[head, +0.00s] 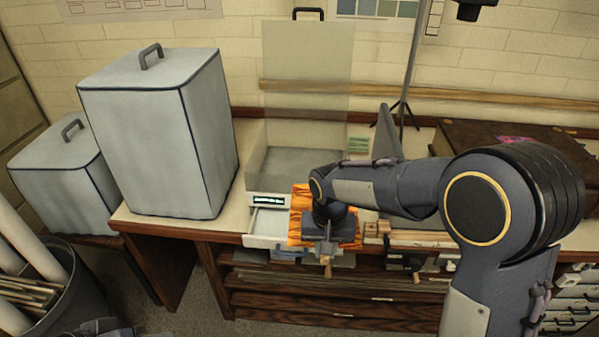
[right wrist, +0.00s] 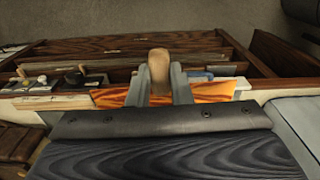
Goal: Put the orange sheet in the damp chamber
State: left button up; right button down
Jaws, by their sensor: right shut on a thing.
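The orange sheet (head: 295,232), with dark streaks, lies under my right gripper (head: 326,258) at the table's front edge, partly hidden by the gripper. It also shows in the right wrist view (right wrist: 213,91), behind the fingers. My right gripper (right wrist: 160,85) is shut on a light wooden grip (right wrist: 159,66); whether this grip is joined to the sheet is not clear. A grey box with a raised clear panel (head: 305,75) and a small lit display, probably the damp chamber (head: 290,165), stands open just behind the sheet. My left gripper is not in view.
A white drawer (head: 262,241) sticks out below the display. A tall lidded grey box (head: 160,140) and a smaller one (head: 60,165) stand at left. A dark wooden case (head: 540,140) is at right. Wooden strips (head: 420,240) lie right of the sheet.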

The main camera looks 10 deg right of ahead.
aim_at(301, 173)
jog(key=i, duration=1.35)
